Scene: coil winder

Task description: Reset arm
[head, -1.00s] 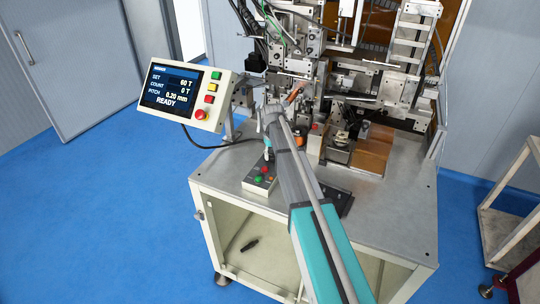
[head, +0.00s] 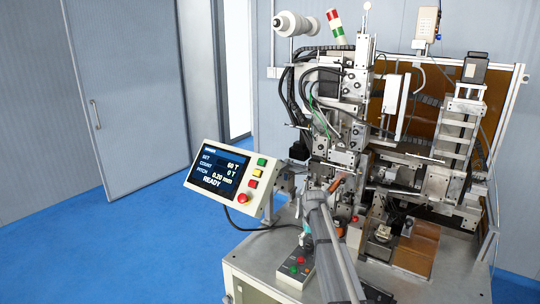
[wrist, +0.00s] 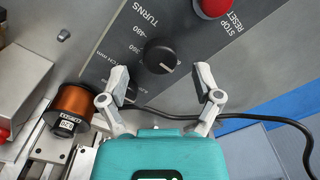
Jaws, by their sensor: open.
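My gripper (wrist: 164,85) is open and empty in the wrist view, its two light grey fingers spread apart above a grey panel. A black knob (wrist: 160,55) with TURNS markings lies just beyond the gap between the fingertips, and a red STOP RESET button (wrist: 213,5) is at the top right. A copper-wound coil (wrist: 74,102) stands left of the left finger, apart from it. In the head view my arm reaches up from the bottom to the coil winder (head: 350,120); the fingers cannot be made out clearly there.
The winder's screen (head: 219,172) reads READY, count 0 T. A button box (head: 296,268) sits on the machine's worktop (head: 440,285), left of my arm. A dark cable (wrist: 270,118) crosses right of the fingers. Blue floor (head: 80,245) lies open at left.

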